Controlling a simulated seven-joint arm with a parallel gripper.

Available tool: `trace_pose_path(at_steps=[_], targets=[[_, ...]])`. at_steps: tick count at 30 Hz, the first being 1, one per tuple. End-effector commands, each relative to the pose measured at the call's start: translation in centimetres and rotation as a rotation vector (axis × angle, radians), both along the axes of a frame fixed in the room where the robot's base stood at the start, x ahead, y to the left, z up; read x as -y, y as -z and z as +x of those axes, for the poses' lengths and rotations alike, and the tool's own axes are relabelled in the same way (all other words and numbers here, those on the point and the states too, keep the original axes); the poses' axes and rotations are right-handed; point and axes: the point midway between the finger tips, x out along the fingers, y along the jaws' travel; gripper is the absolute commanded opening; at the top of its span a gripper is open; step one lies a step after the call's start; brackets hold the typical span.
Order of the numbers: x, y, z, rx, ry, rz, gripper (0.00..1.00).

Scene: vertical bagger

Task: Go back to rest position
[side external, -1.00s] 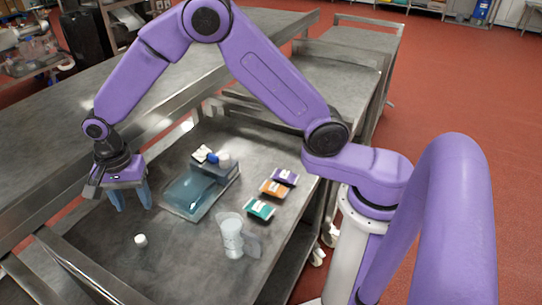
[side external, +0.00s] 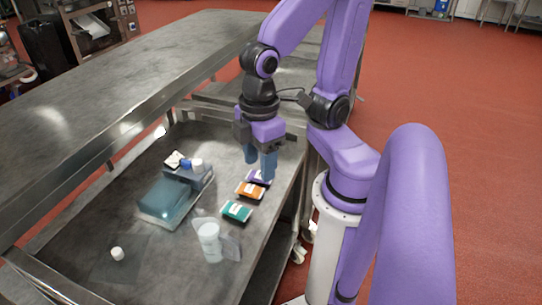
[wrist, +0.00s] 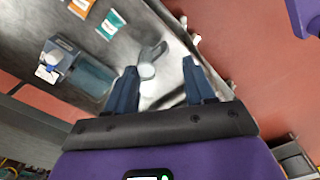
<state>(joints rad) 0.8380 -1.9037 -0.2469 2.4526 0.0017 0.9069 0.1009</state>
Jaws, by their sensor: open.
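My gripper (side external: 260,162) is open and empty, pointing down above the right part of the cart's steel top, over the purple packet (side external: 258,177). In the wrist view, both blue fingers (wrist: 165,88) are spread apart with nothing held between them. The arm is folded back near its base.
On the steel tray top (side external: 160,255) lie an orange packet (side external: 250,191), a teal packet (side external: 236,211), a clear cup (side external: 209,240), a bluish transparent bin (side external: 168,201) and a small white cap (side external: 117,254). A raised steel shelf (side external: 110,90) runs along the left.

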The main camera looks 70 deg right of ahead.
Motion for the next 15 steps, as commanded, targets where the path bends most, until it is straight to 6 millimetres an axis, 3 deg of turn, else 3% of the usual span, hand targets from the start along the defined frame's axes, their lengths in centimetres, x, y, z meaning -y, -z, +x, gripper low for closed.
trace_pose_path(at_steps=[5, 15], targets=[[1.5, 0.1, -1.8, 0.003, -0.122, 0.001, 0.54], [1.6, 0.1, -1.9, 0.003, -0.136, 0.000, 0.54]])
